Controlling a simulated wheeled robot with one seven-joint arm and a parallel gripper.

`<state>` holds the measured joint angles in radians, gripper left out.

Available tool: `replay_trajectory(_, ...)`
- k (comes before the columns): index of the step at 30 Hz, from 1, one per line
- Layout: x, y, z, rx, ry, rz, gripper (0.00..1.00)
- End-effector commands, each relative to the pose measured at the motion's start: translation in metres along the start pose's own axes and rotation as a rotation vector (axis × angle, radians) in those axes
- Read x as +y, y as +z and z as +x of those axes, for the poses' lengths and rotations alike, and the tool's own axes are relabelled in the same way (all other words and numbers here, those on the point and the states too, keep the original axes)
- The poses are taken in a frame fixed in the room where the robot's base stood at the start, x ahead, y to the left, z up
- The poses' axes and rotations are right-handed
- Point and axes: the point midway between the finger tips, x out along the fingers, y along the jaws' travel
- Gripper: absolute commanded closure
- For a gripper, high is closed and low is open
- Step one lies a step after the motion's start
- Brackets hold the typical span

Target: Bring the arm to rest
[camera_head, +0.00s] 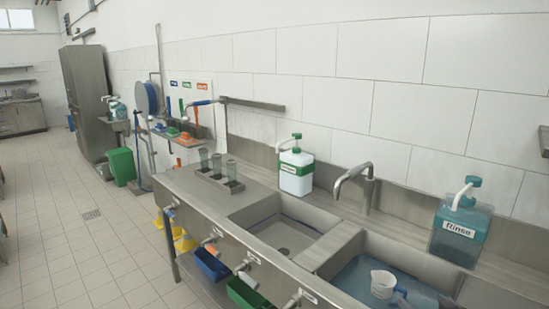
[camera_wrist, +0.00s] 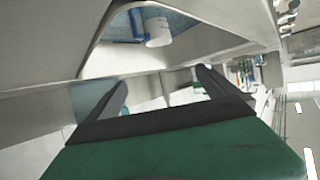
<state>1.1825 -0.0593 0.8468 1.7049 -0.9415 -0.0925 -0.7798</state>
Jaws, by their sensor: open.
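My gripper (camera_wrist: 161,78) shows in the wrist view, with its two dark fingers spread apart. Nothing is between the fingers. My gripper is not in the head view. A white cup (camera_head: 383,283) is in the water of the right sink basin in the head view, with a blue object (camera_head: 402,298) beside it. The cup also shows in the wrist view (camera_wrist: 157,31), beyond the fingers and apart from them. The steel sink counter (camera_head: 190,184) runs along the wall.
A rinse bottle (camera_head: 460,233) and a white-and-green pump bottle (camera_head: 296,173) stand at the back of the counter, either side of a tap (camera_head: 367,190). Clear tumblers (camera_head: 217,166) stand in a tray at left. The left basin (camera_head: 285,230) looks empty. The tiled floor at left is open.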

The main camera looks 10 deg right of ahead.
Motion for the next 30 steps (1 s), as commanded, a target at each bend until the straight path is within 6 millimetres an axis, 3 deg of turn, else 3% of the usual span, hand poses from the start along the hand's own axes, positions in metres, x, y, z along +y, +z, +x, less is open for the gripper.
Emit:
replay_trajectory(8, -0.059, -0.006, 0.015, -0.127, -0.097, -0.033, 0.02)
replay_trajectory(13, -0.117, -0.007, 0.017, -0.258, -0.166, -0.064, 0.02)
replay_trajectory(17, -0.170, -0.004, 0.007, -0.386, -0.208, -0.092, 0.02)
replay_trajectory(20, -0.217, 0.001, -0.013, -0.506, -0.223, -0.116, 0.02)
replay_trajectory(24, -0.284, 0.015, -0.071, -0.691, -0.189, -0.139, 0.02)
replay_trajectory(27, -0.310, 0.030, -0.117, -0.787, -0.137, -0.127, 0.02)
replay_trajectory(30, -0.320, 0.040, -0.146, -0.841, -0.095, -0.106, 0.02)
